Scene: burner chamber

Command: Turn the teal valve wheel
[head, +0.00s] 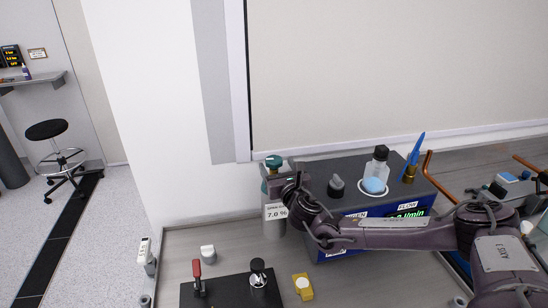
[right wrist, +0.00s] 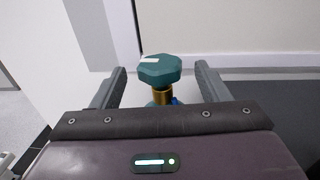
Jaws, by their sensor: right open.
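The teal valve wheel (right wrist: 160,68) is an eight-sided knob with a white mark on its top left, sitting on a brass stem (right wrist: 163,96). My right gripper (right wrist: 161,78) is open, with one finger on each side of the wheel and a visible gap to both. In the head view my right gripper (head: 284,185) is at the wheel, and my wrist hides part of the valve. My left gripper is not in view.
A dark box (head: 350,178) with a flow display, a clear bottle (head: 377,163) and a blue-handled tool (head: 415,150) stands right of the cylinder. A black plate (head: 225,293) with a red-handled lever (head: 197,275) lies in front. A wall panel rises behind.

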